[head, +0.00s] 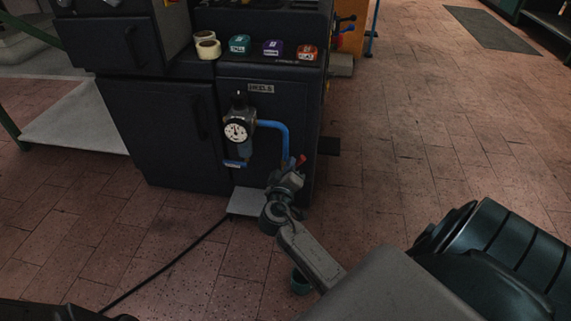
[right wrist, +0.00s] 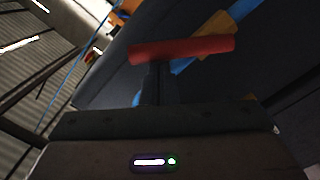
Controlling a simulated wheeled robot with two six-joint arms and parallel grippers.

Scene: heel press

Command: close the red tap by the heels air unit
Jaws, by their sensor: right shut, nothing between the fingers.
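The heels air unit, with its round white gauge (head: 236,132), is on the front of the dark cabinet under a HEELS label (head: 261,88). A blue pipe (head: 284,135) runs from it to the right and down. The red tap (head: 301,160) shows as a small red end low on the pipe, partly hidden by my right gripper (head: 290,177). In the right wrist view its red bar handle (right wrist: 182,49) lies nearly level across the picture, just ahead of the gripper. My right gripper is shut and empty; whether it touches the handle is unclear. My left gripper is not in view.
Tape rolls (head: 207,45) and teal, purple and orange boxes (head: 272,48) stand on the cabinet ledge. A grey plate (head: 247,201) lies at the cabinet foot, with a black cable (head: 165,265) across the floor. The tiled floor to the right is clear.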

